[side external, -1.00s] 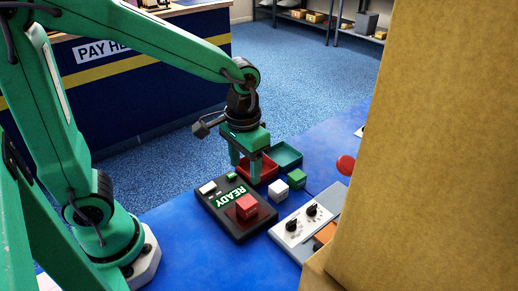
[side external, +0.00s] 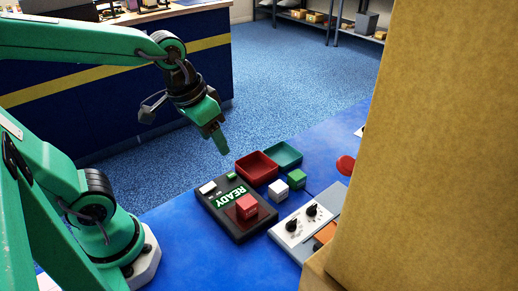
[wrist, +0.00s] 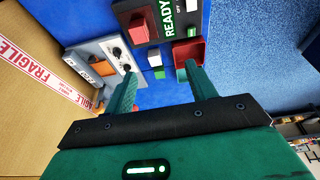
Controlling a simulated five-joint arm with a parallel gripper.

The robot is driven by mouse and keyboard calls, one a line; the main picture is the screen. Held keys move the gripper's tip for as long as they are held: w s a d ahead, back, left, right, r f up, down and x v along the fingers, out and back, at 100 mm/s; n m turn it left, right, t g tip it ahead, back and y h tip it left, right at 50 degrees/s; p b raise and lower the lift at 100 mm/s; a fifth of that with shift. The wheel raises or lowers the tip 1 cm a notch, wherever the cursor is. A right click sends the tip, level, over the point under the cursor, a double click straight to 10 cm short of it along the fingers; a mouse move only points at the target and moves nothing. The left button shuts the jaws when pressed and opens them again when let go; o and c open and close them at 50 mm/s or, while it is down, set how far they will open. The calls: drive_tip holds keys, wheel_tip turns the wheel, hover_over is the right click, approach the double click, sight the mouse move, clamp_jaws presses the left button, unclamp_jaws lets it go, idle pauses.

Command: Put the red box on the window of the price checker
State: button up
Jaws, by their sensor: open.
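The red box (side external: 247,207) rests on the dark red window of the price checker (side external: 228,228), a black slab lying on the blue table with READY lit in green. Part of the window shows beside the box. In the wrist view the red box (wrist: 140,27) is at the top, on the black price checker (wrist: 157,9). My gripper (side external: 221,142) is up in the air, behind and above the price checker, apart from the box. In the wrist view its fingers (wrist: 160,72) are spread with nothing between them.
A red tray (side external: 256,169) and a green tray (side external: 286,155) stand behind the price checker. A white box (side external: 278,190) and a green box (side external: 297,179) sit right of it. A panel with knobs (side external: 292,231) lies at front right. A large carton (side external: 430,150) blocks the right side.

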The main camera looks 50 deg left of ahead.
drive_tip(key=shift+s+a+r+t, duration=0.55)
drive_tip(key=shift+s+a, duration=0.1)
drive_tip(key=shift+s, duration=0.2)
drive_tip(key=shift+s+a+r+t, duration=0.5)
drive_tip(key=shift+s+a+t, duration=0.1)
drive_tip(key=shift+s, duration=0.2)
